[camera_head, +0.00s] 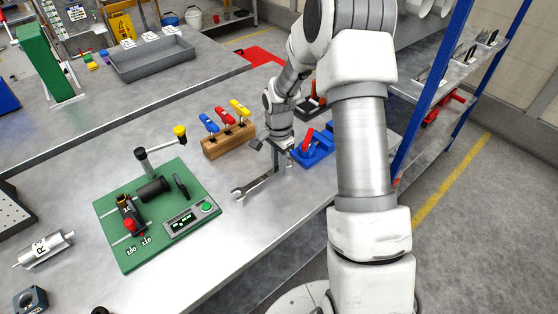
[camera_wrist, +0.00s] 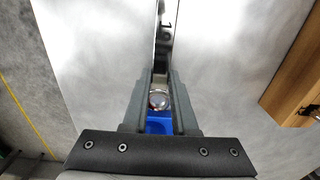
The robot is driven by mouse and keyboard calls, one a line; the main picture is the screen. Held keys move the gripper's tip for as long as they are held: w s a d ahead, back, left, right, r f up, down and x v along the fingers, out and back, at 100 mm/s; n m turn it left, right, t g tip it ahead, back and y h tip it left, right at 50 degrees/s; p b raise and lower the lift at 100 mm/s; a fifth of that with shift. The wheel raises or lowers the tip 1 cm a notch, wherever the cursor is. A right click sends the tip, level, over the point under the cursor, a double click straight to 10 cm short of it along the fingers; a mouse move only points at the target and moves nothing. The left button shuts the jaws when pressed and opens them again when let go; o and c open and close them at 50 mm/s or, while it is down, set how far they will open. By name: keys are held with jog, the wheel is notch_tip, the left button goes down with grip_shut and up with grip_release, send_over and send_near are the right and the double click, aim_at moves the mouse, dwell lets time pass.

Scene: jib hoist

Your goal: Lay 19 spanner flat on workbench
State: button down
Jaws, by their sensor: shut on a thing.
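The spanner (camera_head: 254,185) is a long grey metal tool in the head view, its open jaw pointing left and toward the front. My gripper (camera_head: 279,168) is shut on it near its right end. The spanner is low over the grey workbench (camera_head: 245,245); I cannot tell whether it touches the top. In the wrist view the spanner (camera_wrist: 163,35) runs away between the fingers of my gripper (camera_wrist: 160,85), with a partly visible number starting with 1. A round metal part shows between the fingers. The spanner's held end is partly hidden.
A blue fixture with a red lever (camera_head: 316,148) stands close right of my gripper. A wooden rack (camera_head: 228,140) with coloured handles is behind, and a green board (camera_head: 155,215) with a meter is left. The bench in front of the spanner is clear.

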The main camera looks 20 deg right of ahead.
jog(key=shift+f, duration=0.6)
jog(key=c, duration=0.6)
grip_release()
notch_tip(320, 180, up, 18)
jog(key=shift+f+p, duration=0.25)
jog(key=shift+p, duration=0.05)
